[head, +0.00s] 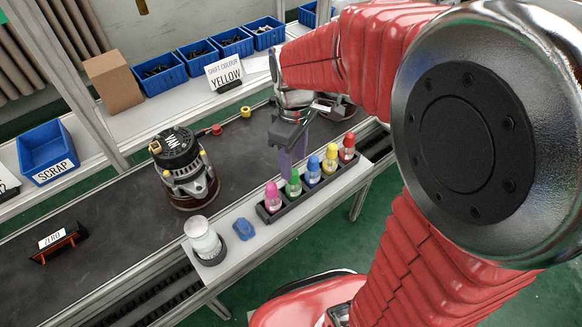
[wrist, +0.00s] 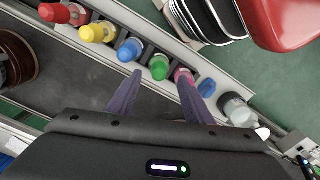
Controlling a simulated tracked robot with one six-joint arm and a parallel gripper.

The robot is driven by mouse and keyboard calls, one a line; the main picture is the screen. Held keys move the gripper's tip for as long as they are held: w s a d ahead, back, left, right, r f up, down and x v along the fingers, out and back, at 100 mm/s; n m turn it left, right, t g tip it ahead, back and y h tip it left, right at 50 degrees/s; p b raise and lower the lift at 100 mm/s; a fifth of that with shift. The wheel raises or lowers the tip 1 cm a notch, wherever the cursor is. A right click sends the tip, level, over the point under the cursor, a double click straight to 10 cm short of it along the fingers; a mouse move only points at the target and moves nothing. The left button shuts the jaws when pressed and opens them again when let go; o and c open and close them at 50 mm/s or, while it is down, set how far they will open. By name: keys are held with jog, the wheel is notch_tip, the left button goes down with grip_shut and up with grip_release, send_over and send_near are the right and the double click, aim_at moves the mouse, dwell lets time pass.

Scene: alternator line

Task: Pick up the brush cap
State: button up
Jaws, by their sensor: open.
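Several small bottles with coloured brush caps stand upright in a black rack (head: 267,214): pink (head: 272,193), green (head: 294,181), blue (head: 314,166), yellow (head: 332,153) and red (head: 349,142). My gripper (head: 293,155) is open and empty, fingers pointing down beside the rack's belt side, near the green bottle. In the wrist view, the green cap (wrist: 158,68) appears just beyond the gap between my fingertips (wrist: 158,75). The right fingertip overlaps the pink bottle (wrist: 182,75); the blue cap (wrist: 129,51) is beyond the left one. Contact cannot be told.
A clear jar (head: 204,240) and a blue lump (head: 243,230) share the rack's ledge. An alternator (head: 180,165) stands on the dark belt (head: 110,215); another is partly hidden by my arm. A sign (head: 226,75) reads "SHIFT COLOUR YELLOW". Blue bins (head: 160,70) line the back shelf.

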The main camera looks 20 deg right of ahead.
aim_at(293, 181)
jog(key=shift+f, duration=0.1)
jog(key=shift+w+f, duration=0.15)
jog(key=shift+f, duration=2.4)
jog(key=shift+c, duration=0.3)
jog(key=c, duration=1)
